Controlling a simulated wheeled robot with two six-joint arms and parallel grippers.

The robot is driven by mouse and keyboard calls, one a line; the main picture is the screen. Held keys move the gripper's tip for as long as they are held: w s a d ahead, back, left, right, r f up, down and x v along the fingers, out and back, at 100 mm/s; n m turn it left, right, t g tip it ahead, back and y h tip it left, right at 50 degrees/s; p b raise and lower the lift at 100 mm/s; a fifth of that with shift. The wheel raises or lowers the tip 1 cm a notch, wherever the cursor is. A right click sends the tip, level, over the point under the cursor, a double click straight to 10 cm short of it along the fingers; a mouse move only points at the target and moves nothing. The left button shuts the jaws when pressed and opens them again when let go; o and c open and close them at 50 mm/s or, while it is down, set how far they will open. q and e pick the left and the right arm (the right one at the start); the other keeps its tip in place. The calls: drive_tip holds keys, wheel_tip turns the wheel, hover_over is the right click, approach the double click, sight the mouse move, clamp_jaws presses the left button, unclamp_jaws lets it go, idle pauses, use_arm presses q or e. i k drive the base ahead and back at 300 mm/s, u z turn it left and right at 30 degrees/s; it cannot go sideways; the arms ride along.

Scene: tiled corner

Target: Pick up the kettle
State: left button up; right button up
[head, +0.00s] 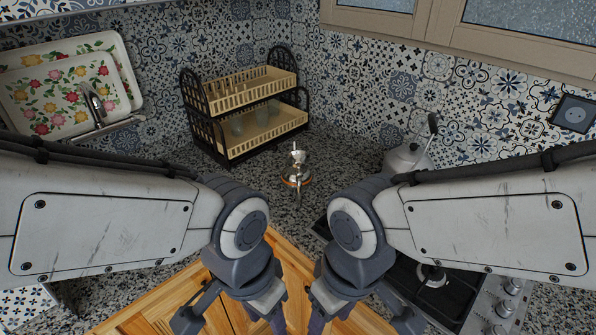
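The kettle (403,160) is a rounded pale metal pot with a raised dark handle. It stands upright at the back right of the counter, by the tiled wall. Its lower front is partly hidden behind my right arm. My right gripper (322,304) points down at the bottom centre, well in front of the kettle and apart from it. My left gripper (270,304) hangs beside it, farther from the kettle. The tips of both grippers run toward the bottom edge, and their opening cannot be made out. I see nothing held in either.
A black and cream dish rack (262,138) with glasses stands at the back. A small shiny metal item (296,168) stands mid-counter. A gas hob (436,292) lies at right, partly behind my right arm. Floral trays (62,92) lean at left. Wooden cabinet fronts (165,300) are below.

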sight(404, 158)
drive_tip(key=z, duration=3)
drive_tip(key=k, duration=1.95)
drive_tip(key=u, duration=1.5)
drive_tip(key=i, duration=1.7)
